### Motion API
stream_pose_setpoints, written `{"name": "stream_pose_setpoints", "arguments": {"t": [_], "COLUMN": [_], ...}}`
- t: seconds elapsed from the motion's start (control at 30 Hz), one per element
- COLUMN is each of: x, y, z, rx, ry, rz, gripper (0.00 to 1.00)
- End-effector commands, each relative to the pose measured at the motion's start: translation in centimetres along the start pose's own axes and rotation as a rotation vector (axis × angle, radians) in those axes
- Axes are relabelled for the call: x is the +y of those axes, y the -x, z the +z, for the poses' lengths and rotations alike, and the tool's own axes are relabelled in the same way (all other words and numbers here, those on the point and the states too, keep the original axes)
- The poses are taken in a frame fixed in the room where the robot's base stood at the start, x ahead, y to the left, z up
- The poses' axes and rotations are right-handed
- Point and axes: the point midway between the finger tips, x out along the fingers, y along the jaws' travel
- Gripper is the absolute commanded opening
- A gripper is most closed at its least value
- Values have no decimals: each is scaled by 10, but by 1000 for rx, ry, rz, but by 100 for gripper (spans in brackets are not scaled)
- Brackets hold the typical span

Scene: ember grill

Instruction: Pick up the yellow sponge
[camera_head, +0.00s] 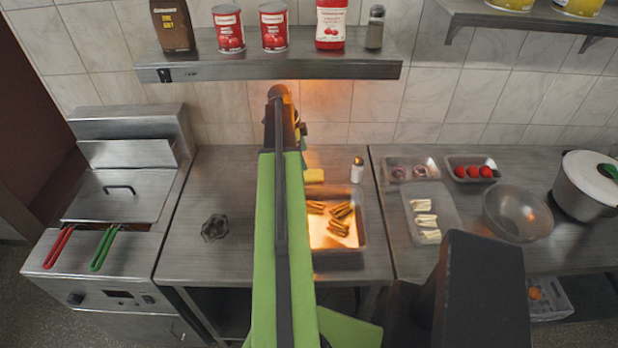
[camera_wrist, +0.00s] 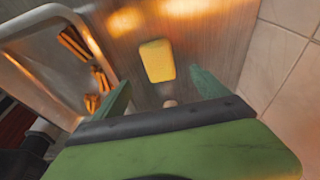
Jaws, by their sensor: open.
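The yellow sponge (camera_head: 314,175) lies on the steel counter behind the tray, close to the tiled wall. In the wrist view the sponge (camera_wrist: 157,61) lies flat, ahead of my gripper (camera_wrist: 162,90) and roughly between the lines of its two green fingers. The fingers are apart with nothing between them. In the head view my green arm reaches forward over the counter, and its end hides the fingers there.
A lit metal tray (camera_head: 337,247) with fries stands just in front of the sponge. A shaker (camera_head: 357,170) stands right of it. A shelf (camera_head: 270,67) with cans and bottles hangs above. The fryer (camera_head: 115,200) is at left. Counter left of my arm is mostly clear.

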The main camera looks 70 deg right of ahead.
Motion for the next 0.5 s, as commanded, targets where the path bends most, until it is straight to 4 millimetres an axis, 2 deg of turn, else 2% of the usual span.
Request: {"name": "stream_pose_setpoints", "arguments": {"t": [0.03, 0.17, 0.23, 0.4, 0.5], "x": [0, 0, 0, 0, 0], "y": [-20, -44, -50, -49, -59], "z": [3, 4, 3, 1, 3], "rx": [0, 0, 0, 0, 0], "ry": [0, 2, 2, 3, 3], "rz": [0, 0, 0, 0, 0], "gripper": [85, 85, 85, 85, 85]}}
